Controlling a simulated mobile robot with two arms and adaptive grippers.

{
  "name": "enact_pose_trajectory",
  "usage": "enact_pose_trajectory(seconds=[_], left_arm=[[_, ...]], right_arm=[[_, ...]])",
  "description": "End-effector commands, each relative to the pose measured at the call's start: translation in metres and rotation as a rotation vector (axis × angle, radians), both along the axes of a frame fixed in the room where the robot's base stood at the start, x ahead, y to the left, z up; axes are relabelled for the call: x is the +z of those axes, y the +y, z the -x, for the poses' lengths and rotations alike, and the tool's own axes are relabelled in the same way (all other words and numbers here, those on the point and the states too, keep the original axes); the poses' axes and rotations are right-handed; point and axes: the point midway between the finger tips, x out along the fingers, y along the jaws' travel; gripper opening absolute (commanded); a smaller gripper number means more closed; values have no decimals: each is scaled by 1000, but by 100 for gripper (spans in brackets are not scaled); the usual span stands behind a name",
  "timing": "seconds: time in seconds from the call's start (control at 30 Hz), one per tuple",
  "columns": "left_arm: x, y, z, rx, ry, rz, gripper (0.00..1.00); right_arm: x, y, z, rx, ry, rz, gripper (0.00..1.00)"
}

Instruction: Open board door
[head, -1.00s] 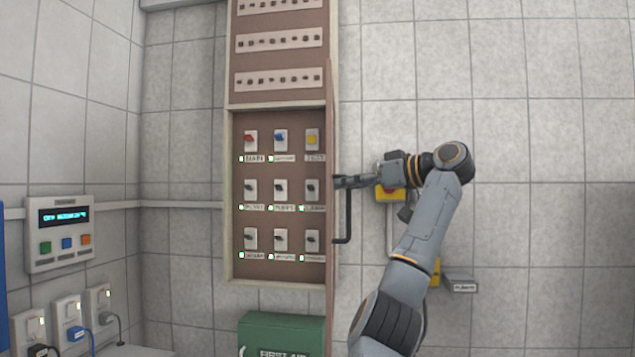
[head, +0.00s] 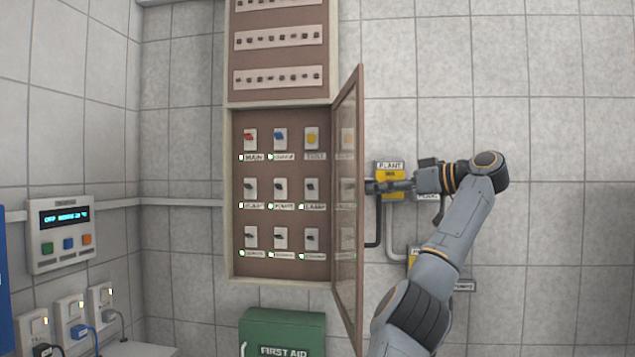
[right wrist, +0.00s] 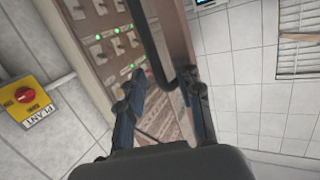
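The board door (head: 347,225), a brown frame with a glassy pane, stands swung out from the right side of the board (head: 228,190). Its inner face shows towards me, and the switches are exposed. A dark bar handle (head: 372,236) is on the door's outer side. My right gripper (head: 374,187) is at the handle, right of the door. In the right wrist view its two fingers (right wrist: 165,92) are apart, with the handle (right wrist: 150,50) between them near the right finger. Whether they touch it is unclear. My left gripper is out of view.
A yellow switch box labelled PLANT (head: 391,180) and a conduit are on the wall behind my right arm. A green first aid box (head: 283,330) is below the board. A control panel (head: 60,235) and sockets are on the left wall. The wall at right is bare.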

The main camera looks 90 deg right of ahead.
Motion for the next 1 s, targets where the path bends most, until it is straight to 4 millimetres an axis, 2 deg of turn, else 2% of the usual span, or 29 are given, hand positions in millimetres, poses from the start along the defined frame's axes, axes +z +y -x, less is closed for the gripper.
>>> enact_pose_trajectory(seconds=[0.03,0.8,1.0], left_arm=[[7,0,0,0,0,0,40],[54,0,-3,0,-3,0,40],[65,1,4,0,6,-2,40]], right_arm=[[14,1,9,-16,-19,24,32],[12,-8,61,-16,-19,18,32],[8,-11,71,-11,-14,13,32]])
